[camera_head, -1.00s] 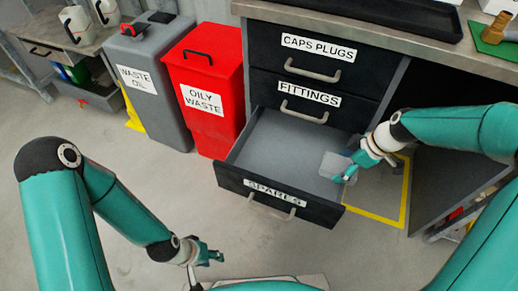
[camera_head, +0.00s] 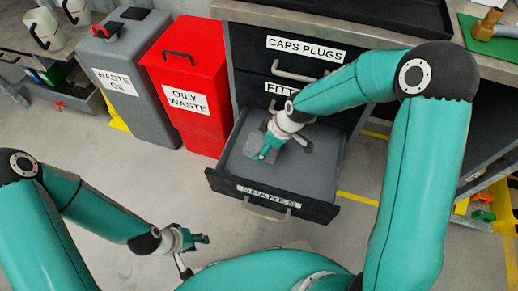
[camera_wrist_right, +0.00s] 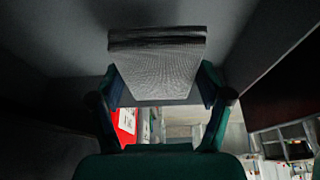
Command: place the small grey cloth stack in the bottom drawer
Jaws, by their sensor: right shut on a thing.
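The bottom drawer (camera_head: 325,180), labelled SPARES, is pulled open. My right gripper (camera_head: 263,153) reaches into it from above, over its left half. It is shut on the small grey cloth stack (camera_head: 257,144), partly hidden by the gripper. In the right wrist view the cloth stack (camera_wrist_right: 158,66) sits between the two fingers, with its dark folded edge at the top. I cannot tell whether it touches the drawer floor. My left gripper (camera_head: 203,240) is low over the floor, left of the drawer front; whether its fingers are apart is unclear.
The CAPS PLUGS drawer (camera_head: 250,45) and the FITTINGS drawer (camera_head: 246,88) above are shut. A red oily waste bin (camera_head: 207,65) and a grey waste oil bin (camera_head: 150,110) stand left of the cabinet. The rest of the open drawer is clear.

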